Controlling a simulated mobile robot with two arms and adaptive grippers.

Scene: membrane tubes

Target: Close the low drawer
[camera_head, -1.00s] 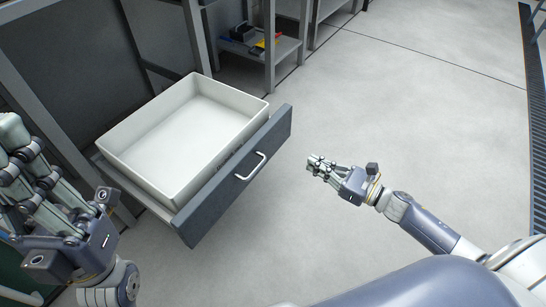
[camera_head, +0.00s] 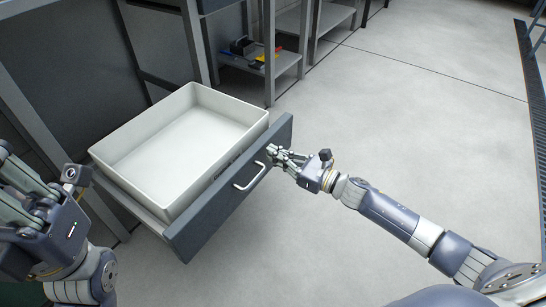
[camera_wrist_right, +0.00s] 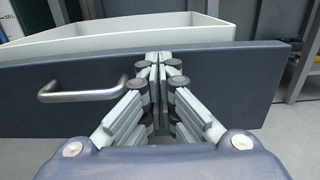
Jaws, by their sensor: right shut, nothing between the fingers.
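The low drawer (camera_head: 215,207) is pulled out, with a dark grey front and a silver bar handle (camera_head: 250,176). A white open tray (camera_head: 180,140) sits in it and looks empty. My right gripper (camera_head: 271,152) is shut and empty, with its fingertips at the drawer front, to the right of the handle. In the right wrist view the fingertips (camera_wrist_right: 158,60) point at the drawer front (camera_wrist_right: 225,80), and the handle (camera_wrist_right: 82,90) is to their left. I cannot tell whether they touch it. My left gripper (camera_head: 22,190) is at the left edge, its fingertips partly cut off.
A metal shelf (camera_head: 265,66) with a dark box and small yellow and red items stands at the back. Grey frame posts (camera_head: 195,45) rise behind the drawer. The floor (camera_head: 430,130) to the right is clear.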

